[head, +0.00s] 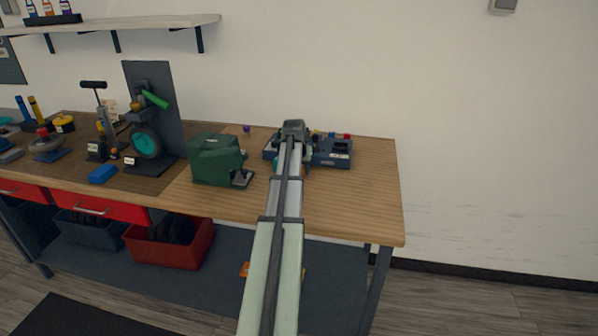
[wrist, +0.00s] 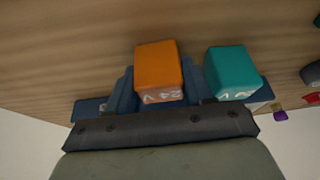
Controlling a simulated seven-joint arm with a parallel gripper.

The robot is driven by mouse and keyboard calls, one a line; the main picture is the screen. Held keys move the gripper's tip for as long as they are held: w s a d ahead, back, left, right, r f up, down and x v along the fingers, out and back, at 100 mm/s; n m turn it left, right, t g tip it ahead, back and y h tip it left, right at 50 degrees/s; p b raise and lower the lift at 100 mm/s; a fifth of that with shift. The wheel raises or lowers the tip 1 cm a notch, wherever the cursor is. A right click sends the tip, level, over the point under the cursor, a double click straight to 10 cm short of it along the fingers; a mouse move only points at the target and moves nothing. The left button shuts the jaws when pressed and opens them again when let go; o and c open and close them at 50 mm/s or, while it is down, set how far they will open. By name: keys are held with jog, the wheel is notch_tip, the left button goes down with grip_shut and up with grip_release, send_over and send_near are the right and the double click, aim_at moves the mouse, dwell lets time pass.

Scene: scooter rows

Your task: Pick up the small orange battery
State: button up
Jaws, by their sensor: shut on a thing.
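The orange battery (wrist: 158,68) is a small block with a white marking like "24 V", upside down in the wrist view. My gripper (wrist: 158,84) has its blue-grey fingers on either side of it and is shut on it. A teal battery (wrist: 230,72) stands just right of the gripper, close to the right finger. In the head view my gripper (head: 293,160) is over the right part of the bench, and my arm hides most of the orange battery there. I cannot tell whether the battery is clear of what is below it.
A dark blue unit (head: 335,152) sits at the gripper, partly behind my arm. A green case (head: 214,160) stands to the left on the wooden bench (head: 355,205). Farther left are a stand with a wheel (head: 147,143) and a blue block (head: 103,174). The bench's front right is clear.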

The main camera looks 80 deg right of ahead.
jog(key=shift+r, duration=0.15)
notch_tip(320, 180, up, 9)
jog(key=shift+f, duration=0.15)
jog(key=shift+s+r, duration=0.15)
jog(key=shift+r, duration=0.15)
jog(key=s+d+r, duration=0.2)
jog(key=s+d, duration=1.1)
jog(key=d, duration=0.3)
jog(key=shift+d+r, duration=0.25)
jog(key=shift+r, duration=0.1)
jog(key=shift+f, duration=0.1)
jog(key=shift+f, duration=2.65)
